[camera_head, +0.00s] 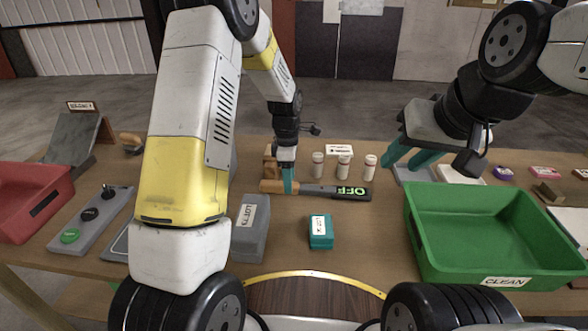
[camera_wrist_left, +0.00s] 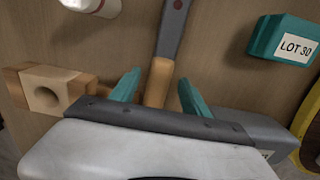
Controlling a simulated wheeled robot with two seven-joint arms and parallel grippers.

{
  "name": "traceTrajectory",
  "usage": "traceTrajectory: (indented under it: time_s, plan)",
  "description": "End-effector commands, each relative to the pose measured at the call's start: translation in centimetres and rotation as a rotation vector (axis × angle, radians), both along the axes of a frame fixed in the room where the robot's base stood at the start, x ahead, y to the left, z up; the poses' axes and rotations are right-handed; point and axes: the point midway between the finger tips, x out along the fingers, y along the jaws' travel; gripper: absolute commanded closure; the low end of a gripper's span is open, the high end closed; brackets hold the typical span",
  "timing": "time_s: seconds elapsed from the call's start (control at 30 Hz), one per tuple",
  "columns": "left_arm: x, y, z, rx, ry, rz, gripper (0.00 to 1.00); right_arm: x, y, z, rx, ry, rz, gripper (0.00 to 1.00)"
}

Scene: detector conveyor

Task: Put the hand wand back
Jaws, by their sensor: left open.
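My left gripper (camera_head: 288,182) is down at the handle. In the left wrist view the wand's handle (camera_wrist_left: 157,85) sits between the spread teal fingers of that gripper (camera_wrist_left: 158,92), with gaps on both sides. A wooden block with a round hole (camera_wrist_left: 48,95) is left of the fingers; in the head view this block (camera_head: 270,162) stands just behind the handle, partly hidden by my arm. My right gripper (camera_head: 407,155) is open and empty, above the green bin's back left.
A grey LOT box (camera_head: 252,232) and a teal LOT box (camera_head: 320,231) stand in front of the wand. Several white bottles (camera_head: 343,166) stand behind it. A green CLEAN bin (camera_head: 500,195) is right, a red bin (camera_head: 30,183) far left, and a button panel (camera_head: 90,214) left.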

Motion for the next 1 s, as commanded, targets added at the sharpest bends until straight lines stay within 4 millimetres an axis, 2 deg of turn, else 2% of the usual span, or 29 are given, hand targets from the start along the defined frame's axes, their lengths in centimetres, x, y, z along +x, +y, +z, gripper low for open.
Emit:
traceTrajectory:
  time_s: [0.2, 0.4, 0.67, 0.77, 0.87, 1.0]
  plan:
    - [0.1, 0.1, 4.8, -0.002, -0.007, 0.0, 0.46, 0.0, 0.0, 0.0, 0.0, 0.0, 0.0, 0.64]
    - [0.1, 0.2, 8.7, -0.001, -0.005, -0.002, 0.46, 0.0, 0.0, 0.0, 0.0, 0.0, 0.0, 0.64]
    - [-0.2, 0.4, 11.4, -0.005, -0.009, -0.016, 0.46, 0.0, 0.0, 0.0, 0.0, 0.0, 0.0, 0.64]
    - [-1.2, 0.9, 13.1, -0.021, -0.037, -0.085, 0.46, 0.0, 0.0, 0.0, 0.0, 0.0, 0.0, 0.64]
    - [-3.1, 1.8, 15.9, -0.042, -0.092, -0.219, 0.46, 0.0, 0.0, 0.0, 0.0, 0.0, 0.0, 0.64]
    - [-7.0, 3.1, 20.0, -0.054, -0.195, -0.468, 0.46, 0.0, 0.0, 0.0, 0.0, 0.0, 0.0, 0.64]
